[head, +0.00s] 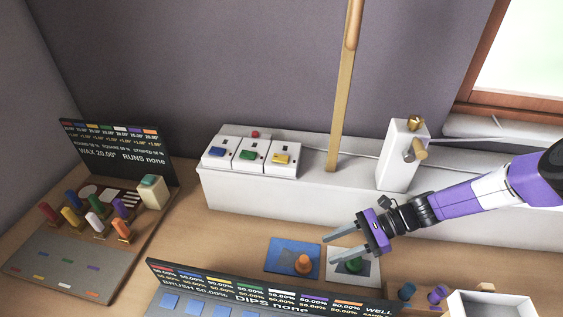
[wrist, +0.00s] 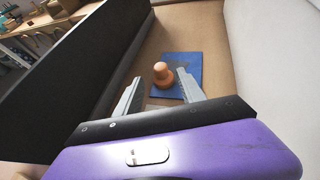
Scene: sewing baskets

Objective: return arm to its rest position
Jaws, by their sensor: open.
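My gripper (head: 335,247) is open and empty. It hangs above the table, over the area of two small mats, with my purple and white arm reaching in from the right. In the wrist view its two grey fingers (wrist: 158,92) are spread apart. An orange peg-like piece (head: 304,264) stands on a blue mat (head: 281,256), beyond the fingertips in the wrist view (wrist: 162,74). A green piece (head: 352,265) sits on a white mat (head: 371,254), partly hidden under my gripper.
A dark display panel (head: 270,289) stands in front. A white ledge (head: 330,190) behind carries switches (head: 249,155), a wooden post (head: 343,100) and a white box (head: 400,160). A white open box (head: 490,302) is at the lower right. Colored pegs (head: 93,221) stand at left.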

